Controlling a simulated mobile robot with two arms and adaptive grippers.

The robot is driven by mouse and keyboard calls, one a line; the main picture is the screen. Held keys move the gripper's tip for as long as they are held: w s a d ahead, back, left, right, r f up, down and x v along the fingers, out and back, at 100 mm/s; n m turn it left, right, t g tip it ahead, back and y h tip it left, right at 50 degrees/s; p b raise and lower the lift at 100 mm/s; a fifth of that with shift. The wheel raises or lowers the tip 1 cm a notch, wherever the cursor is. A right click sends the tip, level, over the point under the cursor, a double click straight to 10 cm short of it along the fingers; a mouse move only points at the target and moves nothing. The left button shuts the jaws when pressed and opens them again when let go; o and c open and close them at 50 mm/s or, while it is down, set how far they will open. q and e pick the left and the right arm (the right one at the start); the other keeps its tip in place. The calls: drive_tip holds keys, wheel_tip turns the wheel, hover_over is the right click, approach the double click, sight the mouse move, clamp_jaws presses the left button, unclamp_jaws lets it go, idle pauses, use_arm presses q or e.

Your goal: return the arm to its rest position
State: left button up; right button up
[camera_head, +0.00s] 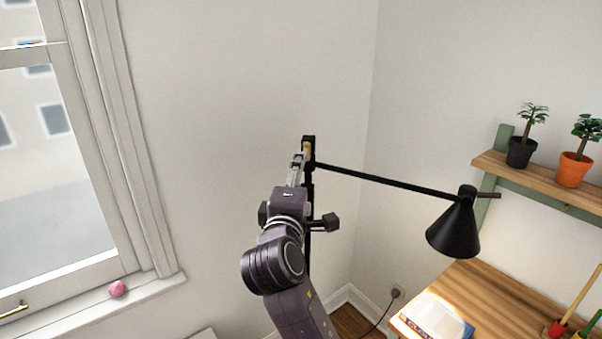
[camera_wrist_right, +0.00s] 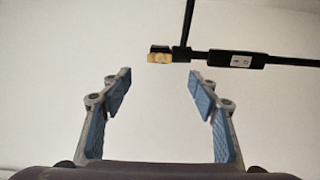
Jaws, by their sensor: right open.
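My right arm rises from the bottom of the head view, and its gripper (camera_head: 299,168) points away toward the upright of a black floor lamp. In the right wrist view the gripper (camera_wrist_right: 160,74) is open, with its two blue-padded fingers apart and nothing between them. The lamp's yellowish knob (camera_wrist_right: 160,57) lies beyond the fingertips, near the middle of that view. I cannot tell how far it is from them. My left gripper is not in view.
The black lamp's shade (camera_head: 454,228) hangs at the right, above a wooden desk (camera_head: 487,297) holding a book (camera_head: 436,317). A shelf (camera_head: 540,180) carries two potted plants. A pink ball (camera_head: 117,289) sits on the windowsill at left. Bare wall lies between window and lamp.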

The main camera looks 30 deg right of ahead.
idle(0.4)
drive_tip(key=w+a+f+n+g+y+b, duration=0.1)
drive_tip(key=w+a+f+y, duration=0.2)
drive_tip(key=f, duration=1)
drive_tip(key=w+a+f+n+y+b, duration=0.1)
drive_tip(key=w+a+f+y, duration=0.15)
drive_tip(key=f, duration=0.95)
drive_tip(key=s+a+f+g+y, duration=0.1)
drive_tip(key=s+a+f, duration=0.15)
drive_tip(key=f, duration=0.75)
drive_tip(key=s+a+f+m+g+y+b, duration=0.1)
drive_tip(key=s+f+g, duration=0.15)
drive_tip(key=f, duration=0.75)
drive_tip(key=s+a+f+g+y, duration=0.15)
drive_tip(key=s+f, duration=0.25)
drive_tip(key=f, duration=0.7)
drive_tip(key=s+a+f+m+g+y+b, duration=0.2)
drive_tip(key=s+f+m+g, duration=0.15)
drive_tip(key=s+f, duration=1.9)
drive_tip(key=s+f+m+g, duration=0.1)
drive_tip(key=s+f, duration=0.3)
drive_tip(key=s, duration=0.8)
drive_tip(key=s+d+f+m+g+b, duration=0.1)
drive_tip(key=s+f+m, duration=0.3)
drive_tip(key=s, duration=0.8)
drive_tip(key=shift+s+d+f+g+y, duration=0.25)
drive_tip(key=shift+s+g+y, duration=0.15)
drive_tip(key=shift+g, duration=0.15)
